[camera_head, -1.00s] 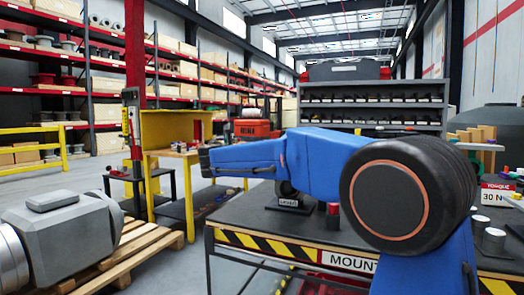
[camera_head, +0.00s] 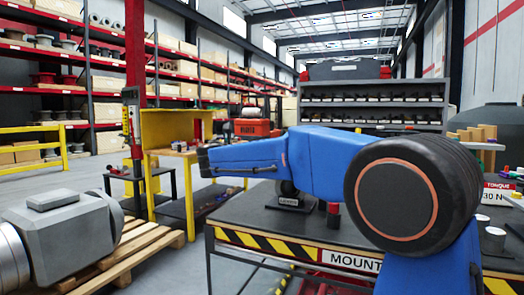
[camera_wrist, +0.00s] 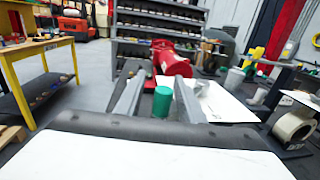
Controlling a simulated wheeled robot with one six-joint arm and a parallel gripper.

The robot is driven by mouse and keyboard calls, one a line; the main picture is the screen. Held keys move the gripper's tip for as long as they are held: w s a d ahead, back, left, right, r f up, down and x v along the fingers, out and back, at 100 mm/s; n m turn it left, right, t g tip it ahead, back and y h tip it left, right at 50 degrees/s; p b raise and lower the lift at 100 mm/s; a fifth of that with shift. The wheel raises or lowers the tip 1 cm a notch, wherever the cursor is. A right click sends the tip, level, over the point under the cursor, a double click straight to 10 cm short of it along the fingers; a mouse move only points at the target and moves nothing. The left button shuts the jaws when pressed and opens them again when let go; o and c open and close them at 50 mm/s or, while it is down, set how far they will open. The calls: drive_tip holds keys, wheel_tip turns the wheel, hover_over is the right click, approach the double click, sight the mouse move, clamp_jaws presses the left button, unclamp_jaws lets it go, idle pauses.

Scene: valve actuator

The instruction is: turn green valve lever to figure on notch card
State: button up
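In the wrist view, a short green cylinder (camera_wrist: 162,101) shows between and ahead of the two grey fingers of my gripper (camera_wrist: 158,97). It looks like part of the green lever, but the rest of the lever is not clear. The fingers stand apart, with a gap on each side of the green part. A red body (camera_wrist: 172,60) is just beyond it. A white sheet (camera_wrist: 222,103) lies to the right; no figure on it can be read. In the head view, my blue arm hides the gripper and the lever.
The dark bench (camera_head: 228,218) has a striped front edge. A torque sign (camera_head: 497,195) and small cylinders stand at its right. A yellow table (camera_wrist: 35,50) is at the left in the wrist view, and a grey shelf (camera_wrist: 160,25) is behind. A wooden pallet (camera_head: 140,250) lies left of the bench.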

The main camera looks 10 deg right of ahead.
drive_tip(key=v, duration=1.7)
drive_tip(key=shift+a, duration=0.25)
drive_tip(key=shift+s, duration=0.1)
